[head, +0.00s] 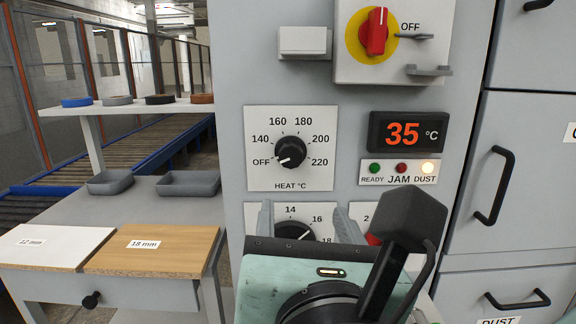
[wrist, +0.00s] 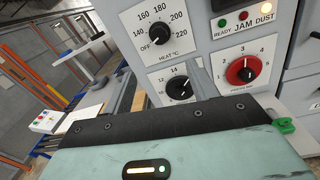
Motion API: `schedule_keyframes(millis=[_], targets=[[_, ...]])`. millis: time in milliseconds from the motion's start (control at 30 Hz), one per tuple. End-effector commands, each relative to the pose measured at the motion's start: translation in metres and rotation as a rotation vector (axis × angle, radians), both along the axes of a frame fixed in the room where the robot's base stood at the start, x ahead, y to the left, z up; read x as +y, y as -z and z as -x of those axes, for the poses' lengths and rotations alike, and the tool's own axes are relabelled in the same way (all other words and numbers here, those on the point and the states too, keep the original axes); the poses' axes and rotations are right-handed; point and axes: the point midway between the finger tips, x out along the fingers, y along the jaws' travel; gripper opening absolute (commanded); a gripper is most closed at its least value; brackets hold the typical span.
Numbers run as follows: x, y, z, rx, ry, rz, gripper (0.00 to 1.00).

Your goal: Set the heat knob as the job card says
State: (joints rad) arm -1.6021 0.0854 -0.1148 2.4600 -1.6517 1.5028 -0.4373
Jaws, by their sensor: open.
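The heat knob (head: 290,152) is a round black dial on a white plate marked OFF, 140, 160, 180, 200 and 220. Its white pointer line points lower left, at or close to OFF. It also shows upper left of centre in the wrist view (wrist: 157,34). My gripper (head: 305,213) is open and empty, with its two grey fingers apart, below the heat plate and in front of the lower dials. I cannot tell whether a finger touches the panel. The display (head: 406,134) reads 35 °C. I see no job card in either view.
Below are a black dial (wrist: 179,88) and a red-and-black dial (wrist: 243,71). A red switch on yellow (head: 377,32) sits above. The DUST lamp (head: 428,167) is bright. A bench with two boards (head: 152,250) stands left; drawers with handles (head: 494,186) stand right.

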Motion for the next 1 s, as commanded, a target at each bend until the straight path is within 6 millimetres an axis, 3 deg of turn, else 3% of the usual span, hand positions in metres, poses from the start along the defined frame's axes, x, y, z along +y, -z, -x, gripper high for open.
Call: schedule_keyframes(millis=[167, 800, 1000], targets=[[0.001, -0.001, -0.018, -0.004, -0.001, 0.002, 0.58], [0.003, -0.001, -0.145, -0.003, 0.000, 0.002, 0.58], [0.004, -0.001, -0.167, -0.001, -0.002, 0.000, 0.58]])
